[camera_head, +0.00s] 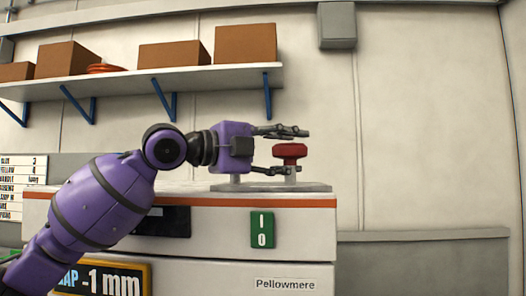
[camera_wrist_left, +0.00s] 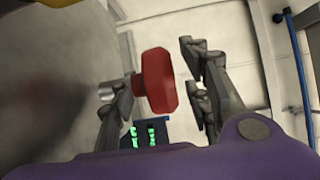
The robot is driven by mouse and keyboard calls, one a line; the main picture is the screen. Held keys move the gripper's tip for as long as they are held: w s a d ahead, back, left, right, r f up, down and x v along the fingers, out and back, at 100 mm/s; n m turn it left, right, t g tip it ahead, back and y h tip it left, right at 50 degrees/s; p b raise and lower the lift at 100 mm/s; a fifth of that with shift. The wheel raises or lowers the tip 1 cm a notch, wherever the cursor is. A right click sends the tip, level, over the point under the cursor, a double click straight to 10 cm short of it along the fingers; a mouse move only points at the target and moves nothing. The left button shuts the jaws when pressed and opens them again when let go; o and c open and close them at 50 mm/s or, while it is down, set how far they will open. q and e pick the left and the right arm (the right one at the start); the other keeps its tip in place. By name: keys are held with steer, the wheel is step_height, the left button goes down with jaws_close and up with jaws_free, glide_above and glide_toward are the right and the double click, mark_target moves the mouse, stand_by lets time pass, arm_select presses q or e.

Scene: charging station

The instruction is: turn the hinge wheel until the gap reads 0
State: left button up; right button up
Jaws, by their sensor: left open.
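The red hinge wheel (camera_head: 290,150) sits on a short pale post on top of the white cabinet. My left gripper (camera_head: 284,152) is open, with one finger above the wheel and one at its lower side. In the left wrist view the wheel (camera_wrist_left: 158,82) stands between the two open fingers (camera_wrist_left: 158,92). It looks close to the left finger, with clear space to the right one; contact I cannot tell. My right gripper is not in view.
The cabinet (camera_head: 300,225) carries a green I/O switch (camera_head: 262,229), a dark panel (camera_head: 166,221) and a Pellowmere label (camera_head: 285,284). A wall shelf (camera_head: 190,78) with several brown boxes hangs above my left arm. The space right of the wheel is clear.

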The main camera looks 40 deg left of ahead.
arm_select(q)
steer(key=v, duration=1.1)
steer(key=shift+s+a, duration=0.15)
steer(key=shift+s, duration=0.05)
steer(key=shift+w+r, duration=0.1)
